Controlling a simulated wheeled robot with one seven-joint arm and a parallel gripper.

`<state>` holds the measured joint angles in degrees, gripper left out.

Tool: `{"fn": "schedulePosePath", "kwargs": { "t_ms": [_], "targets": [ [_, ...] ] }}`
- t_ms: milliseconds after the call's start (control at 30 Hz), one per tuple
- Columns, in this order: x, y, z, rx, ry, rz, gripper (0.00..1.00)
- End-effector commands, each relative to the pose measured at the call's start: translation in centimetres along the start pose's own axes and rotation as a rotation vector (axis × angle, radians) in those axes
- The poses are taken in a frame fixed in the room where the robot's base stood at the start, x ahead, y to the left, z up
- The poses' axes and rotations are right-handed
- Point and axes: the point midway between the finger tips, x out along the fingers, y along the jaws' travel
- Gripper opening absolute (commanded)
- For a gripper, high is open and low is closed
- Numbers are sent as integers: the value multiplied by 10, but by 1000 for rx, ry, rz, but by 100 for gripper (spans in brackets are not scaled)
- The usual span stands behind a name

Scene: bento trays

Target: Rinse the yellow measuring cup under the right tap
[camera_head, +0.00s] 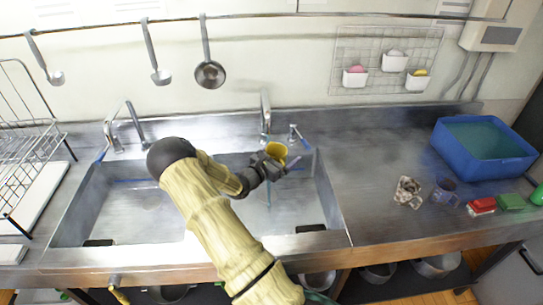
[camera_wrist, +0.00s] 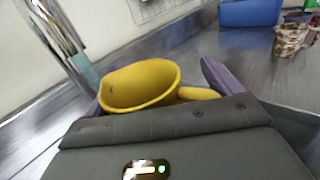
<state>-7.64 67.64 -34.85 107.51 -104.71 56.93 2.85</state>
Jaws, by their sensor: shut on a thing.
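The yellow measuring cup (camera_head: 277,151) is in my gripper (camera_head: 274,165), over the right part of the sink (camera_head: 338,212). In the wrist view the cup (camera_wrist: 140,84) sits between the two purple fingers, its handle to the right. The gripper is shut on it. The right tap (camera_head: 265,112) stands at the sink's back edge, just behind the cup. In the wrist view the tap (camera_wrist: 52,32) is left of the cup. A thin bluish streak shows in the basin below the gripper. I cannot tell whether water enters the cup.
The left tap (camera_head: 126,122) is behind my arm's left side. A wire dish rack (camera_head: 30,150) stands at far left. Ladles hang above.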

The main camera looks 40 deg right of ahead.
Motion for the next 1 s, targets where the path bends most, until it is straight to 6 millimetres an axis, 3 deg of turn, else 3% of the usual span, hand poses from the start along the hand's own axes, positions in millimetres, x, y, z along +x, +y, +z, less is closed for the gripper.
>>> {"fn": "schedulePosePath", "kwargs": {
  "t_ms": [600,1000],
  "targets": [
    [-12,-38,3,-2,-1,0,69],
    [-14,-42,2,0,-1,0,69]
  ]
}}
